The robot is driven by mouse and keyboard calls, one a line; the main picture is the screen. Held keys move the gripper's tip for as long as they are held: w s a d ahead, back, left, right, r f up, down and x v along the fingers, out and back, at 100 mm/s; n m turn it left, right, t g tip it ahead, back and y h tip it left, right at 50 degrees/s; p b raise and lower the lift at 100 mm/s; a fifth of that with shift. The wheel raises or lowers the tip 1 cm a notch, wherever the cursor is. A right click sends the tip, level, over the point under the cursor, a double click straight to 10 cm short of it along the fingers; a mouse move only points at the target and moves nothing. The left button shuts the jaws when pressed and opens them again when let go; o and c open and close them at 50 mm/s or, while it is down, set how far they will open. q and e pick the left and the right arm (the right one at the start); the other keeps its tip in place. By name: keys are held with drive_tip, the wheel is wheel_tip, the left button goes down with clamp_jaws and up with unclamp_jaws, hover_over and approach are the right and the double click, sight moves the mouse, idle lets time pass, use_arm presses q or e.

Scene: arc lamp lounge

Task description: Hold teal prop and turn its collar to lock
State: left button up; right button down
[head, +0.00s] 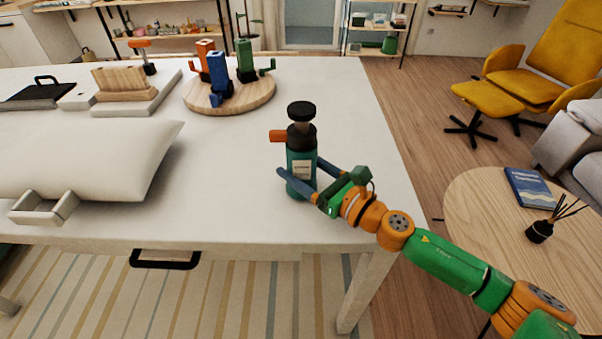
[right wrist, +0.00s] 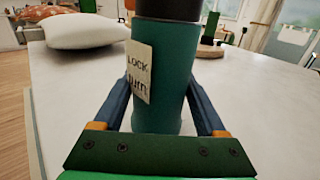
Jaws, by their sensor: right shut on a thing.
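The teal prop (head: 301,172) stands upright on the white table near its right front part. It has a teal body, a dark collar with an orange tab (head: 277,136) pointing left, and a black round top (head: 301,111). A white label on it reads "LOCK" and "turn" in the right wrist view (right wrist: 138,70). My right gripper (head: 305,178) is shut on the teal body, with one blue finger on each side. In the right wrist view the fingers flank the body (right wrist: 165,85) low down, and the collar is mostly cut off at the top. My left gripper is not in view.
A round wooden board (head: 230,98) with orange, blue and green props stands behind on the white table (head: 230,190). A white cushion (head: 85,155), a small tray (head: 42,207) and a wooden block (head: 125,84) lie left. A round side table (head: 490,215) stands right.

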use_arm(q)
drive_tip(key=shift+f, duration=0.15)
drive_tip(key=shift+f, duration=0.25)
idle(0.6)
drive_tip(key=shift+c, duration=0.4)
